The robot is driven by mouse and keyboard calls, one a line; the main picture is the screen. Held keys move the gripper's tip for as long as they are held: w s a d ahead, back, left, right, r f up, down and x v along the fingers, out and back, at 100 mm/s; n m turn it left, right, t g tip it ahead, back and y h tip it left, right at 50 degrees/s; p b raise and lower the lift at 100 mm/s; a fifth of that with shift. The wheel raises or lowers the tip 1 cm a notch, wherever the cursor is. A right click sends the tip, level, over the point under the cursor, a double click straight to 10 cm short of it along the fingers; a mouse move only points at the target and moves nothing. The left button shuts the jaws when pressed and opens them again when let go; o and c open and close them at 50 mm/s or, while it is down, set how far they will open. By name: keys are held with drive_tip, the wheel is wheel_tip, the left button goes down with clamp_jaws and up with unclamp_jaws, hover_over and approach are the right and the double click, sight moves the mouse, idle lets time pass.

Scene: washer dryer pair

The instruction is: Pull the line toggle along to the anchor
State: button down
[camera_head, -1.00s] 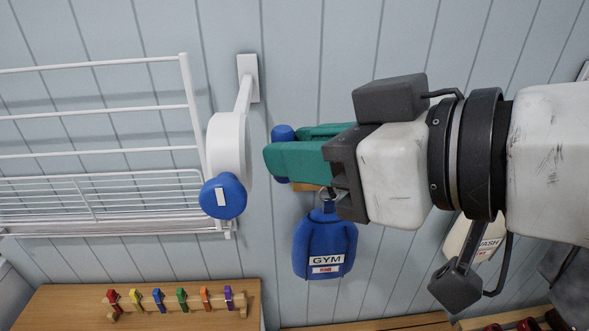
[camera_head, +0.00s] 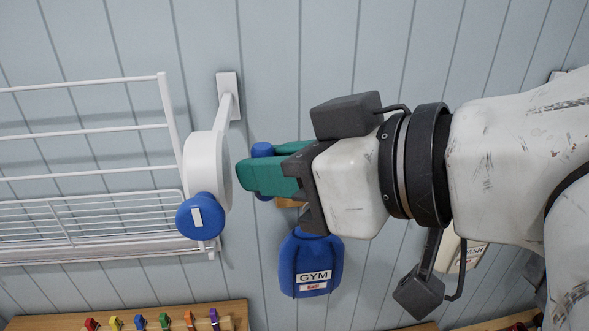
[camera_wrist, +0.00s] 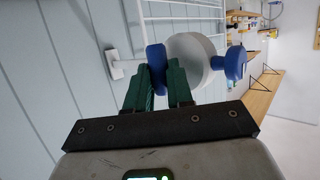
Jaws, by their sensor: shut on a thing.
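A blue toggle (camera_head: 262,150) sits between the green fingers of my gripper (camera_head: 250,176), with its ends showing above and below them. In the wrist view the blue toggle (camera_wrist: 155,62) stands between the two fingertips (camera_wrist: 161,82), which are shut on it. Just left of the fingertips in the head view is a white round housing (camera_head: 208,160) on a wall bracket, with a blue knob (camera_head: 200,216) on its front. Only a small gap shows between fingertips and housing there. I cannot tell whether the housing is the anchor, and I see no line clearly.
A white wire drying rack (camera_head: 100,128) is on the left, close to the housing. A blue GYM bag (camera_head: 311,262) hangs below my gripper. A wooden shelf (camera_head: 240,312) with several coloured pegs is at the lower left. The panelled wall lies behind.

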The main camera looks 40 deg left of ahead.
drive_tip(key=w+d+p, duration=0.2)
drive_tip(key=w+d, duration=0.5)
drive_tip(key=w, duration=0.2)
drive_tip(key=shift+d, duration=0.4)
drive_tip(key=shift+w, duration=0.15)
idle(0.3)
drive_tip(key=w+d+p, duration=0.2)
drive_tip(key=w+d, duration=0.5)
drive_tip(key=w, duration=0.2)
drive_tip(key=shift+d, duration=0.4)
idle(0.5)
drive_tip(key=w+d+p, duration=0.1)
drive_tip(key=w+d, duration=0.6)
drive_tip(key=w, duration=0.2)
drive_tip(key=shift+d+p, duration=0.4)
drive_tip(key=shift+w, duration=0.1)
drive_tip(key=w+d+p, duration=0.1)
drive_tip(key=w+d, duration=0.6)
drive_tip(key=w, duration=0.2)
drive_tip(key=shift+d+p, duration=0.3)
drive_tip(key=shift+d, duration=0.05)
idle(0.6)
